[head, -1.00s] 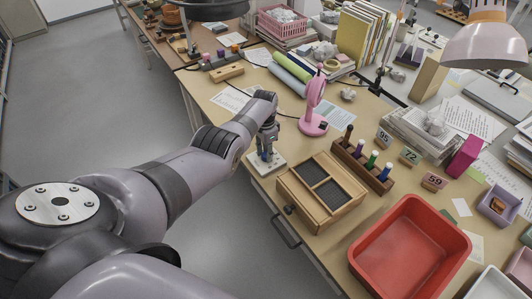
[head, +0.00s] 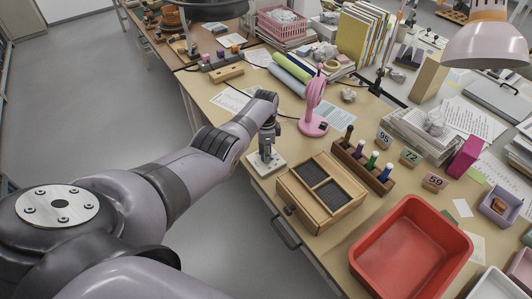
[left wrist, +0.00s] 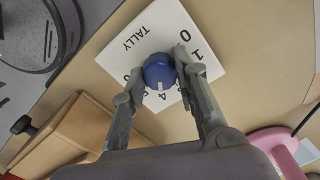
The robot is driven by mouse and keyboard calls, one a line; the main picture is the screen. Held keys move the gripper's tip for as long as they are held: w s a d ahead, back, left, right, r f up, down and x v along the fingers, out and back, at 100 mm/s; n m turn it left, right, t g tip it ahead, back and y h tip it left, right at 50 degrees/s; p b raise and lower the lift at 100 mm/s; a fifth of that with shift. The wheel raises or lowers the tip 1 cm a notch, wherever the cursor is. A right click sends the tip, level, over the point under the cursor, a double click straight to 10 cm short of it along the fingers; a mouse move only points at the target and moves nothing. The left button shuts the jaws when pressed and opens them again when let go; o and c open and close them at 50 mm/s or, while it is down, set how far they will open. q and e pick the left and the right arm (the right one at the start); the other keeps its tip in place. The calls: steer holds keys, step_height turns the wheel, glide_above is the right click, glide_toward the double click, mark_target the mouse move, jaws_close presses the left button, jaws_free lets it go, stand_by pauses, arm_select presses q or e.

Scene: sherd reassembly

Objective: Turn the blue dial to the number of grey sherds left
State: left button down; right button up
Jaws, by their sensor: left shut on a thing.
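The blue dial (left wrist: 158,70) sits on a white plate (left wrist: 133,42) marked TALLY, with numbers around the dial. The dial's white mark points toward the 4 in the left wrist view. My left gripper (left wrist: 161,76) is shut on the dial, one finger on each side. Parts of the number ring are hidden by the fingers. In the head view my left gripper (head: 267,151) stands over the plate (head: 277,164) at the table's near edge and hides the dial. I cannot make out any grey sherds. My right gripper is not in view.
A wooden box (head: 312,215) with two dark compartments stands right beside the plate. A pink stand (head: 313,122) is behind it. A rack of markers (head: 363,168), number cards (head: 434,182) and an empty-looking red tray (head: 415,250) lie further right.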

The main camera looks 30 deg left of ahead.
arm_select(q)
steer(key=c, duration=1.2)
jaws_free()
steer(key=shift+c, duration=0.2)
steer(key=shift+r, duration=0.2)
step_height(320, 180, up, 12)
steer(key=shift+w+a+f, duration=0.15)
steer(key=shift+w, duration=0.05)
steer(key=shift+f, duration=0.1)
